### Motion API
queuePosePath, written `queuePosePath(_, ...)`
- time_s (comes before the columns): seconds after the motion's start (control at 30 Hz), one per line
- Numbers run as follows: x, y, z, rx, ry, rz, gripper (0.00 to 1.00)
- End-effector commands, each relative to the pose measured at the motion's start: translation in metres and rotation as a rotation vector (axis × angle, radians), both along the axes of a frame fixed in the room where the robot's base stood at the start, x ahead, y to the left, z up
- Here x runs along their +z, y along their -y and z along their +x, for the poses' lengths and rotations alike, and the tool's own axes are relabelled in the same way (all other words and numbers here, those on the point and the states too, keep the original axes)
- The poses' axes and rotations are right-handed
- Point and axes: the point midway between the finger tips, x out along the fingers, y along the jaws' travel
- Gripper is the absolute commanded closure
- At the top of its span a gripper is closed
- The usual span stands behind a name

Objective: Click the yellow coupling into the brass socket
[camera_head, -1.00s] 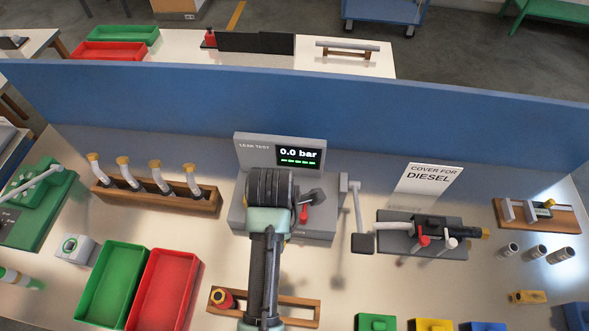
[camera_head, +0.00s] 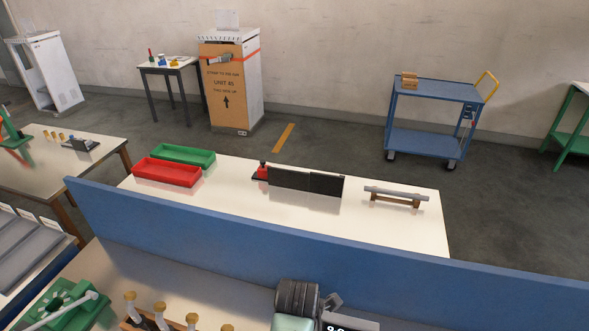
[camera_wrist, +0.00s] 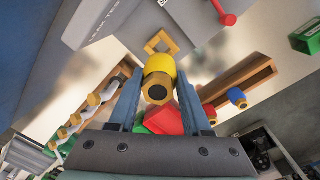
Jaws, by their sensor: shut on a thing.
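The yellow coupling (camera_wrist: 160,66), with a brass-coloured collar and a dark round bore at its near end, sits between the two fingers of my gripper (camera_wrist: 158,78) in the wrist view. My gripper is shut on it, and the coupling is clear of the bench surface as far as I can see. A yellow-brown square ring (camera_wrist: 153,43) shows just beyond it, near the grey leak test unit (camera_wrist: 110,18). I cannot pick out the brass socket for certain. In the head view my fingertips and the coupling are out of frame.
In the wrist view, a wooden rack (camera_wrist: 255,76) with a red coupling (camera_wrist: 209,109) and a blue coupling (camera_wrist: 237,96) lies right, and a red lever (camera_wrist: 222,13) above. In the head view, a blue partition (camera_head: 200,234) crosses behind the bench.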

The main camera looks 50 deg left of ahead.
Motion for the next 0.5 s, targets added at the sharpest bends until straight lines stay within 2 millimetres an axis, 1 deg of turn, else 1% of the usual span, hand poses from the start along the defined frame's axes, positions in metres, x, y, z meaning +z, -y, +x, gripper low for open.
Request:
queuePosePath(0.17,-0.006,0.0,0.0,0.0,0.001,0.0,1.0)
queuePosePath(0.5,-0.034,0.0,0.0,-0.001,0.0,-0.001,1.0)
